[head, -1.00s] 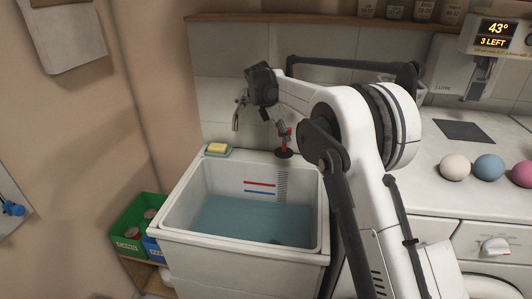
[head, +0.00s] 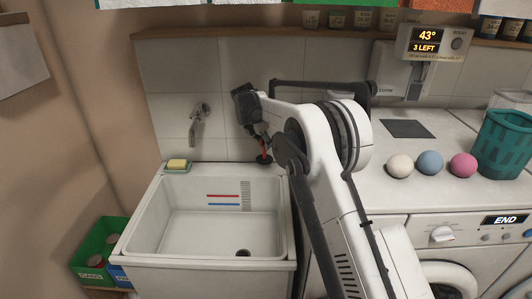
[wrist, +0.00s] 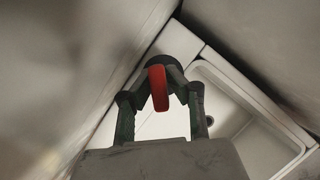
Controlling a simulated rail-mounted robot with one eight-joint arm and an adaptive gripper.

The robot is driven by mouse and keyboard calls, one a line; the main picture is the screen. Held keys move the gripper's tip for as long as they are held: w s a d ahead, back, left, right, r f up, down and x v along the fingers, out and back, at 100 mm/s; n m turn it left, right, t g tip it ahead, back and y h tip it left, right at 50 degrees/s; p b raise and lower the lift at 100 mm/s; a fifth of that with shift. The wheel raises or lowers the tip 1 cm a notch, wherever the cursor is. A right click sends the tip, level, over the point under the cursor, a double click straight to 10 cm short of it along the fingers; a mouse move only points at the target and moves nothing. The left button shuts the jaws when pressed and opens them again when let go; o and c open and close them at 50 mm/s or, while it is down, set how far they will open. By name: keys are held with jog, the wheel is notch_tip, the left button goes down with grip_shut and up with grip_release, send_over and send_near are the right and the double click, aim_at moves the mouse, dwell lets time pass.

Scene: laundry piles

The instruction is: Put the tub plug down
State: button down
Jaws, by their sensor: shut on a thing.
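The tub plug (head: 264,159) is a dark disc with a red handle. It is at the back right corner of the white tub (head: 140,231), over the back ledge. I cannot tell whether the disc touches the ledge. My gripper (head: 262,141) points down and is shut on the red handle. In the wrist view the red handle (wrist: 158,90) is between my fingers (wrist: 160,80), with the dark disc (wrist: 165,61) beyond it. The tub is empty of water, and its drain hole (head: 243,253) is open.
A yellow sponge on a green dish (head: 177,169) sits on the back left ledge. A tap (head: 197,125) juts from the tiled wall. Several balls (head: 431,163) and a teal basket (head: 505,145) stand on the counter at right. Green and blue bins (head: 96,245) are at lower left.

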aim_at(267, 157)
jog(key=shift+w+d+f, duration=0.35)
jog(key=shift+w+d, duration=0.05)
jog(key=shift+d, duration=0.05)
jog(key=shift+f, duration=2)
jog(key=shift+f, duration=0.2)
jog(key=c, duration=1.7)
grip_release()
jog(key=shift+r, duration=0.1)
jog(key=v, duration=1.2)
jog(key=shift+w+r, duration=0.1)
jog(key=shift+r, duration=0.05)
jog(key=shift+d, duration=0.1)
